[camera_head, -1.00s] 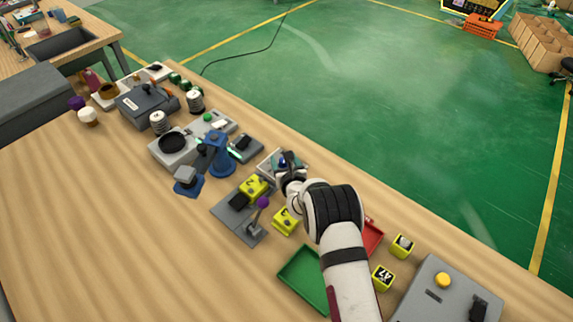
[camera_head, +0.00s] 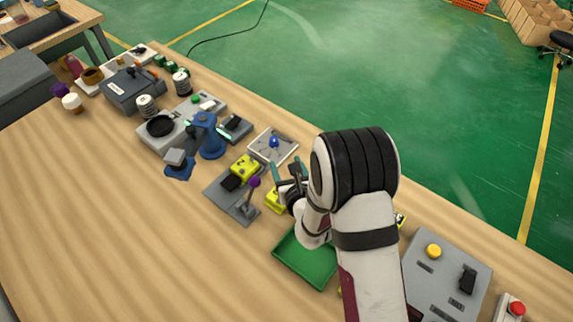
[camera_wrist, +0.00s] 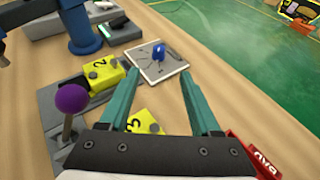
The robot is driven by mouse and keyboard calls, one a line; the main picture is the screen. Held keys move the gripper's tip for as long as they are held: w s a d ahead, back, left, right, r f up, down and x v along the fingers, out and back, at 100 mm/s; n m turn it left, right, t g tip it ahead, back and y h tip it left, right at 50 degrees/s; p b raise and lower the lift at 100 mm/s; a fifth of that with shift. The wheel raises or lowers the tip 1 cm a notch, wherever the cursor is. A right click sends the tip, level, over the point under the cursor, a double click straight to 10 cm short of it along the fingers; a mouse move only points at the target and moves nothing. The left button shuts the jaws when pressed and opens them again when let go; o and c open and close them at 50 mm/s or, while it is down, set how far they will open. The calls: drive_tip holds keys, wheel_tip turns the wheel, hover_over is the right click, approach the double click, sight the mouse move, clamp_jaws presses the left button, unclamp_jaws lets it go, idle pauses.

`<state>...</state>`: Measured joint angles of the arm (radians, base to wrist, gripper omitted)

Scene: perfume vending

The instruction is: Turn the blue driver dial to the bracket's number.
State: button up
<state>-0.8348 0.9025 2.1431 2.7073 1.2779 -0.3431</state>
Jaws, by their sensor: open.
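The blue dial (camera_head: 274,142) stands on a square pale plate (camera_head: 262,151) with dark marks. In the wrist view the dial (camera_wrist: 158,53) and its plate lie ahead, beyond the fingertips. My gripper (camera_head: 288,168) is open and empty, on the near side of the dial and apart from it. Its two teal fingers (camera_wrist: 161,76) are spread wide. A yellow block (camera_wrist: 102,72) reading 2 sits on a grey bracket base (camera_head: 223,204) that has a purple-knobbed lever (camera_head: 253,184). The dial's exact pointing direction is hard to tell.
Another yellow block (camera_wrist: 146,122), reading 3, lies below my gripper. A blue stand (camera_head: 209,140) is left of the plate. A grey button panel (camera_head: 425,270) is right. The left front table is clear.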

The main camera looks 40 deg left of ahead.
sight(274, 139)
drive_tip(key=shift+w, duration=0.4)
drive_tip(key=w+n+g, duration=0.1)
drive_tip(key=w+d+n+g+y, duration=0.1)
drive_tip(key=w+n+g+y, duration=0.1)
drive_tip(key=w+g, duration=0.1)
drive_tip(key=shift+d+r+n, duration=0.1)
drive_tip(key=shift+d+n, duration=0.3)
drive_tip(key=shift+w+d+n+g, duration=0.2)
drive_tip(key=shift+n+g, duration=0.1)
drive_tip(key=x, duration=1.5)
drive_tip(key=shift+s+a, duration=0.1)
drive_tip(key=shift+a, duration=0.25)
clamp_jaws()
